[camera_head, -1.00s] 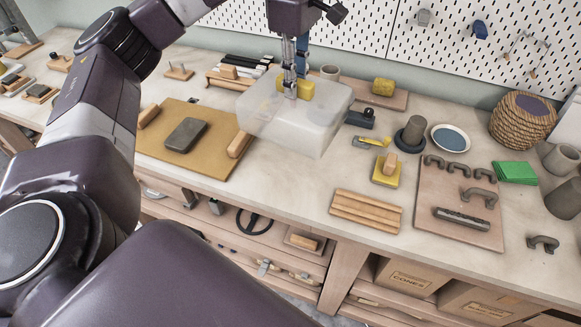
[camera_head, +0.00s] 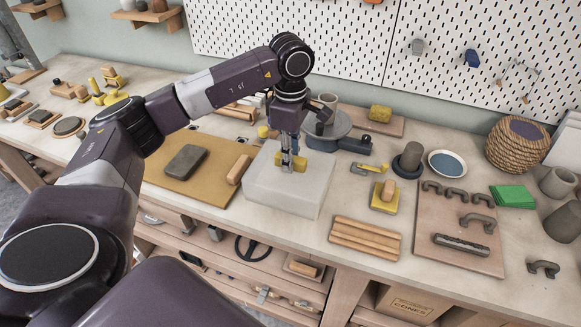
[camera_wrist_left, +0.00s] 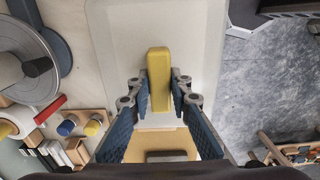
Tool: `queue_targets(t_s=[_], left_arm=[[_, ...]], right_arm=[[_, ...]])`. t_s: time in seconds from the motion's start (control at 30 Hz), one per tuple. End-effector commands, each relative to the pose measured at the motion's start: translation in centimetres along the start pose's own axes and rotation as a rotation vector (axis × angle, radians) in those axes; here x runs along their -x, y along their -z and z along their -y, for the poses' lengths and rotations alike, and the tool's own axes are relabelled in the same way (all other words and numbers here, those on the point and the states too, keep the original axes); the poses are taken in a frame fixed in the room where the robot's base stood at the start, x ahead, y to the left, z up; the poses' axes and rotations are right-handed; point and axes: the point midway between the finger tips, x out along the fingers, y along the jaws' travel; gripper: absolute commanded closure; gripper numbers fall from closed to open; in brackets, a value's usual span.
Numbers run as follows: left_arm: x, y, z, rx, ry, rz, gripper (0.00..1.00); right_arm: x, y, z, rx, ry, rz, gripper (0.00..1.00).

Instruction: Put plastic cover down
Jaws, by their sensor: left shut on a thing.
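The plastic cover (camera_head: 285,192) is a pale translucent box with a yellow handle on top. In the head view it is level and low over the workbench near the front edge, right of the tan board. I cannot tell whether its underside fully touches the bench. My left gripper (camera_head: 290,163) points down and is shut on the yellow handle (camera_head: 300,164). In the left wrist view the two fingers of the gripper (camera_wrist_left: 158,92) press the handle (camera_wrist_left: 159,65) from both sides, above the cover (camera_wrist_left: 205,40). My right gripper is not in view.
A grey wheel (camera_head: 328,124) with a round plate stands just behind the cover. A tan board (camera_head: 215,165) with a dark block (camera_head: 185,161) lies to its left. The bench edge is close in front.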

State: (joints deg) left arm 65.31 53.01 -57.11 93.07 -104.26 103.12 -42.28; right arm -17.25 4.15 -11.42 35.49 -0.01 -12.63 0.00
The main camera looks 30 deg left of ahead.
Motion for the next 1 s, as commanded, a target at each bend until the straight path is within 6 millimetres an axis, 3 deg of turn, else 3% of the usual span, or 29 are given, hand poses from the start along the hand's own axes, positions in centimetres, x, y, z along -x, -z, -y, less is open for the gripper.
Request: queue_targets(t_s=[0.3,0.7,0.73,0.9,1.0], left_arm=[[-4.0,0.0,0.1,0.000,0.002,0.000,1.00],[-4.8,0.0,0.0,-0.001,0.000,0.001,1.00],[-4.8,0.0,0.0,-0.001,0.000,0.000,0.81],[-4.7,0.0,0.0,-0.001,0.001,0.000,0.64],[-4.6,0.0,0.0,-0.001,0.001,0.000,0.64]], right_arm=[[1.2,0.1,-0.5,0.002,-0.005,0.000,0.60],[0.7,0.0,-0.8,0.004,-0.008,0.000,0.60],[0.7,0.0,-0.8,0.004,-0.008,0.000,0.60],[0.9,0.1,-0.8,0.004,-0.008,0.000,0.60],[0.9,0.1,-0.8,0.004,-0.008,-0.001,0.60]])
